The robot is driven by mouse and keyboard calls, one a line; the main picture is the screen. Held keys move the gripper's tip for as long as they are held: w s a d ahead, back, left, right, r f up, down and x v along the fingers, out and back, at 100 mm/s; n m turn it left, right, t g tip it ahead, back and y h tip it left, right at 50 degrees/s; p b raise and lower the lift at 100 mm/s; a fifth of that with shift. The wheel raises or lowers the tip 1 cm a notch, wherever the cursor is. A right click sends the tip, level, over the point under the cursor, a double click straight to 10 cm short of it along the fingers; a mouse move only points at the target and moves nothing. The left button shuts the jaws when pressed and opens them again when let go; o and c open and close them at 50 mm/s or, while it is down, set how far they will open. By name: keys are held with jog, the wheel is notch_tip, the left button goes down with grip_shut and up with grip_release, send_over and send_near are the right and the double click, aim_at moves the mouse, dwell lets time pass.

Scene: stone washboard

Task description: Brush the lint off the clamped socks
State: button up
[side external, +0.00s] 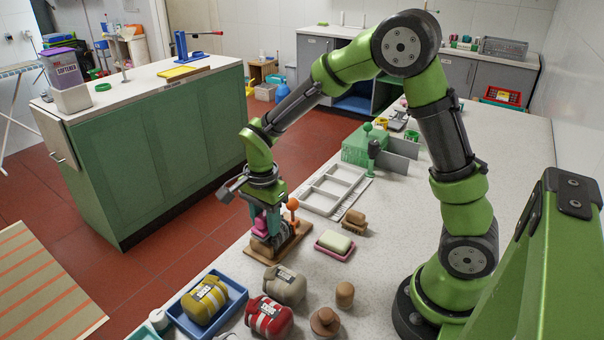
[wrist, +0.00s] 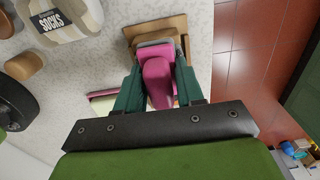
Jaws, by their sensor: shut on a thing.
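My gripper (wrist: 160,95) has its two teal fingers on either side of a pink piece (wrist: 157,82), closed on it. The piece has a grey edge and looks like a brush handle; its underside is hidden. It also shows in the side view (side external: 260,226), upright just above or on a wooden stand (side external: 287,245). The stand has an orange-knobbed lever (side external: 292,204). I cannot tell whether socks are clamped in it. A beige sock bundle (side external: 285,285) with a label sits just in front; in the wrist view, the label on this bundle (wrist: 52,18) reads "SOCKS".
A red bundle (side external: 269,317) and a yellow bundle (side external: 204,299) in a blue tray (side external: 236,287) are in front. A soap dish (side external: 334,247), wooden brush (side external: 354,221) and wooden pegs (side external: 345,293) stand to the right. A white divided tray (side external: 317,206) is behind. The counter edge runs close on the left.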

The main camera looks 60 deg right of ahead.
jog(key=shift+d, duration=2.5)
jog(key=shift+a, duration=2.45)
jog(key=shift+r, duration=4)
